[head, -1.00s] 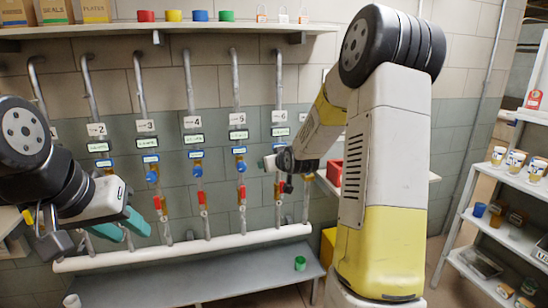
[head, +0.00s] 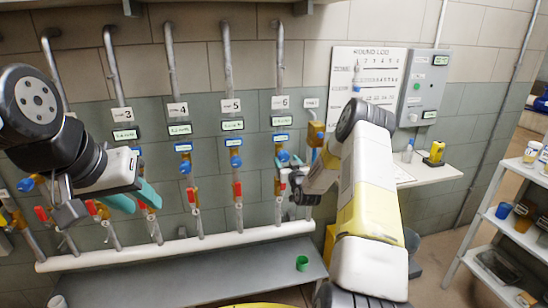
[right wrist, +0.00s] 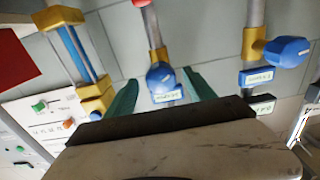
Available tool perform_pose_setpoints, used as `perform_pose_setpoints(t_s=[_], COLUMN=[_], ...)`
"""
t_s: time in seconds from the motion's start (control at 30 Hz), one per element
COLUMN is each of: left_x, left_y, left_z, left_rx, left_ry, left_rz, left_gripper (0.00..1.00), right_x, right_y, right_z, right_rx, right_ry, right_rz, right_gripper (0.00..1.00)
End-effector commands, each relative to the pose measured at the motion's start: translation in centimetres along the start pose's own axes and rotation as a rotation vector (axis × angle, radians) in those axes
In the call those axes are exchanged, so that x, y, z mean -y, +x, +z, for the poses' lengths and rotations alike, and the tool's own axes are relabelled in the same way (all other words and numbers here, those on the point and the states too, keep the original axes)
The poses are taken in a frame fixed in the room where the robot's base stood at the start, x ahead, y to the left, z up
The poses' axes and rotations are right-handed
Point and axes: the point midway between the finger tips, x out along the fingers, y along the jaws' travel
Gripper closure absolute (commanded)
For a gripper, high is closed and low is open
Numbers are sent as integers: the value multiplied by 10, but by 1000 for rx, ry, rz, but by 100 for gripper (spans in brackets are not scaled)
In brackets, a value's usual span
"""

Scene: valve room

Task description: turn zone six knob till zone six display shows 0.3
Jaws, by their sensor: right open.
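The zone six knob (head: 283,157) is blue and sits on the pipe under the number 6 plate, partly hidden by my right gripper (head: 289,160) in the head view. In the right wrist view, a blue knob (right wrist: 160,76) lies between the open teal fingers of my right gripper (right wrist: 159,80); I cannot tell whether they touch it. The zone six display (head: 281,121) is a small panel above the blue label; its reading is too small to make out. My left gripper (head: 136,199) is open and empty, in front of the left pipes.
The zone five knob (head: 236,161) is on the neighbouring pipe. A whiteboard (head: 372,80), a grey control box (head: 424,85) and a shelf rack (head: 490,215) stand to the right.

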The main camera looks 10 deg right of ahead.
Motion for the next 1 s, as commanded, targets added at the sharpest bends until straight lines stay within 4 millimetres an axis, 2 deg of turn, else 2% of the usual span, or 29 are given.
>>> perform_pose_setpoints(t_s=[0.1,0.23,0.57,0.87,1.0], left_x=[0,0,0,0,0], left_y=[0,0,0,0,0], left_z=[0,0,0,0,0], left_rx=[0,0,0,0,0], left_ry=[0,0,0,0,0], left_rz=[0,0,0,0,0], left_gripper=[64,64,64,64,64], right_x=[0,0,0,0,0], right_y=[17,28,32,32,32], right_z=[0,-1,0,0,0], right_rx=[-1,-1,1,1,1], right_ry=[0,0,1,0,5], right_rz=[0,0,-1,0,0], right_gripper=[37,37,39,98,99])
